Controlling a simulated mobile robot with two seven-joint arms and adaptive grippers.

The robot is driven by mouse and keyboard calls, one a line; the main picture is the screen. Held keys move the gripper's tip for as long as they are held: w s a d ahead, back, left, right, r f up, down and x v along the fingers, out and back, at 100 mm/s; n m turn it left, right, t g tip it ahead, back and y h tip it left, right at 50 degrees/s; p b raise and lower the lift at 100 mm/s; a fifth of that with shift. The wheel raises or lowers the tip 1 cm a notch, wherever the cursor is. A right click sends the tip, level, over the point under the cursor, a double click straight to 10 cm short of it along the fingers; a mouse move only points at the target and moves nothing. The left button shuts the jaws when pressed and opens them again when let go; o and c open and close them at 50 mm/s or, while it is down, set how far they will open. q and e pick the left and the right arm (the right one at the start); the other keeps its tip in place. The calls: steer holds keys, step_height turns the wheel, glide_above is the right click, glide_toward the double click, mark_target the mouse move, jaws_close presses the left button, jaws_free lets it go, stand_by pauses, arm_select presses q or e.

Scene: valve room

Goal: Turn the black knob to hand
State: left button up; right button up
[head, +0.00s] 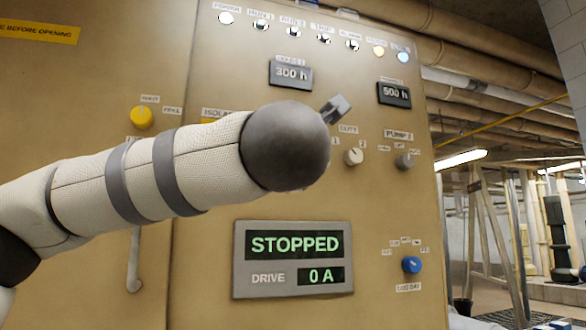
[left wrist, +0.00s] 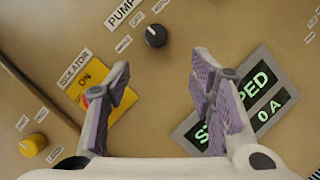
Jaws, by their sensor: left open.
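The black knob (left wrist: 156,35) is a round knob on the tan cabinet front, at the upper middle of the left wrist view. Small labels surround it and a "PUMP" label is beside it; which position it points to is too small to tell. My left gripper (left wrist: 160,78) is open and empty, its purple-padded fingers spread either side of a bare panel stretch. The knob lies beyond the fingertips, apart from them. In the head view my left arm covers the knob, and only a grey piece of the gripper (head: 337,109) shows. My right gripper is not in view.
A yellow isolator plate (left wrist: 90,82) with a red part is beside the left finger. The "STOPPED" display (head: 293,258) is below my arm. Other knobs are yellow (head: 142,117), cream (head: 353,156), grey (head: 404,161) and blue (head: 411,265). Open floor and pipework lie right.

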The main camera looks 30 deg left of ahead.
arm_select(q)
steer(key=r+x, duration=0.1)
steer(key=x, duration=1)
steer(key=c, duration=1.2)
